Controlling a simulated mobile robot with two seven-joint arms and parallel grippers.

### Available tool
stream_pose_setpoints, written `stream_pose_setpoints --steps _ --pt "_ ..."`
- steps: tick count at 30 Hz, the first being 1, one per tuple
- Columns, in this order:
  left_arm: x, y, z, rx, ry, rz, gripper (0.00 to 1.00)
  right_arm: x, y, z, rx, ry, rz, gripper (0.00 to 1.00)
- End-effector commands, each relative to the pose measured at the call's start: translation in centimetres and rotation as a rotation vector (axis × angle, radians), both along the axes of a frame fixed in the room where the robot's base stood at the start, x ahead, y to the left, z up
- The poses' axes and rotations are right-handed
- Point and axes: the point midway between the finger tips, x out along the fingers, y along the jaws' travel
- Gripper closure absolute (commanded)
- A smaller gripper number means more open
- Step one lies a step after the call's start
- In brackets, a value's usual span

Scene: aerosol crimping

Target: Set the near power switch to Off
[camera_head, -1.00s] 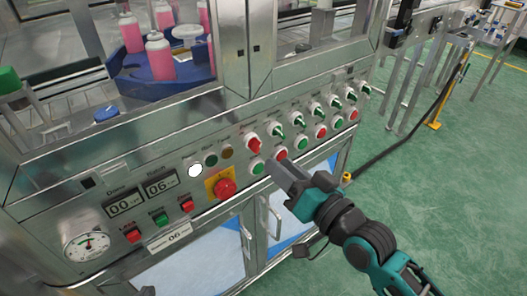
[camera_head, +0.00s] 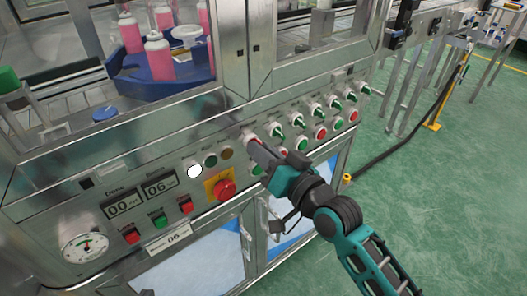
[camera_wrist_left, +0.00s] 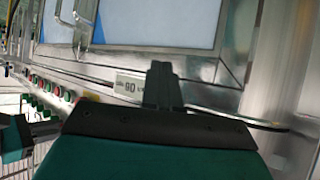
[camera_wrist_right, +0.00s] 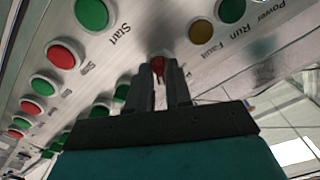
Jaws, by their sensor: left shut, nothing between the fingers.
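The near power switch (camera_wrist_right: 157,66) is a red knob on a pale round base, the nearest of a row of turn knobs on the panel. In the head view my right gripper (camera_head: 252,143) covers most of it. In the right wrist view the right gripper (camera_wrist_right: 163,72) has a narrow gap between its fingers, with the red knob at the fingertips; whether they press on it cannot be told. My left gripper (camera_wrist_left: 161,68) is shut and empty in the left wrist view, near the panel's lower front, and is out of the head view.
Several green knobs (camera_head: 297,118) and round red and green buttons sit beyond the switch. A red emergency stop (camera_head: 223,189) on a yellow plate is close to the right gripper. Cabinet door handles (camera_head: 246,240) stick out below. Green floor (camera_head: 440,200) is free at the right.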

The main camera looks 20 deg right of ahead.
Motion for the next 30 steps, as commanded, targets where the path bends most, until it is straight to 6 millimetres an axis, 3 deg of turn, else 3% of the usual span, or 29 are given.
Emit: stream_pose_setpoints --steps 6,20,30 --pt "0.0 0.0 0.0 0.000 0.001 0.000 1.00 0.0 0.0 0.0 0.000 0.000 0.000 1.00" --pt "0.0 -0.2 0.3 -0.007 0.001 0.006 1.00 0.0 0.0 0.1 -0.028 -0.008 0.000 1.00" --pt "-0.2 0.5 1.6 0.006 -0.002 0.018 1.00 0.0 0.0 0.3 -0.216 -0.075 0.003 1.00"
